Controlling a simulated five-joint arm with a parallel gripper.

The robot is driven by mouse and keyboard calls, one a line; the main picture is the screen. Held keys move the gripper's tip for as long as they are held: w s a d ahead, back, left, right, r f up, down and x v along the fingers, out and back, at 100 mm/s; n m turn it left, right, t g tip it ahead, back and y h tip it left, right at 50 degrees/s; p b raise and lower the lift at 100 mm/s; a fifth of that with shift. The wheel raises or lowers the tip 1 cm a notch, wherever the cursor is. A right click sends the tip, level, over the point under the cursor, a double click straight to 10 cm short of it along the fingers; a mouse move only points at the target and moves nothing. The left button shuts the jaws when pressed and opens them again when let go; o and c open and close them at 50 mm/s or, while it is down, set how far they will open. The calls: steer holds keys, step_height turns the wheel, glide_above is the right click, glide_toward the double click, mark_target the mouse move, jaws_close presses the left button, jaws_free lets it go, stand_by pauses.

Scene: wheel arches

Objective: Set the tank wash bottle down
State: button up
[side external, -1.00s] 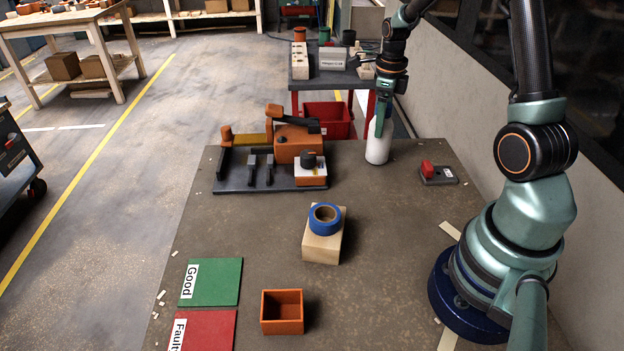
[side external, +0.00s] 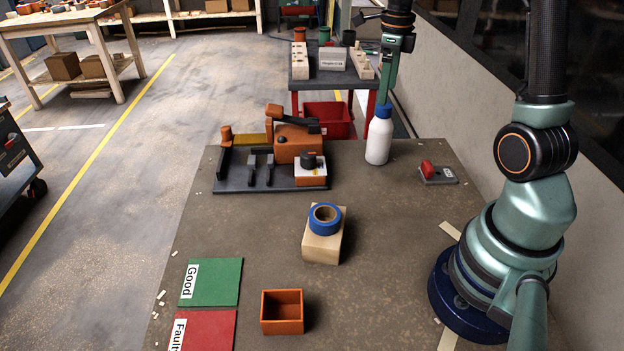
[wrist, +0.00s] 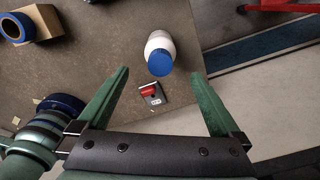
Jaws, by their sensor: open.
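The tank wash bottle (side external: 378,141) is white with a blue cap. It stands upright near the far right edge of the work table (side external: 400,260). The bottle (wrist: 160,52) shows there beyond the fingertips, cap toward the camera.
A red-button box (side external: 438,174) sits right of the bottle. An orange and black fixture (side external: 290,150) stands to the left. Blue tape (side external: 325,218) lies on a wooden block. An orange box (side external: 282,312) and green Good mat (side external: 210,282) are nearer. The table's middle right is clear.

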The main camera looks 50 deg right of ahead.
step_height(320, 180, up, 3)
steer(key=shift+f, duration=0.15)
steer(key=s+a+r+n+t, duration=0.2)
steer(key=a+n, duration=0.8)
steer(key=n, duration=0.6)
steer(key=s+a+r+n+t, duration=0.2)
steer(key=s+a+n, duration=0.3)
steer(key=a+n, duration=0.6)
steer(key=n+t, duration=0.1)
steer(key=n, duration=0.4)
steer(key=shift+a+t, duration=0.3)
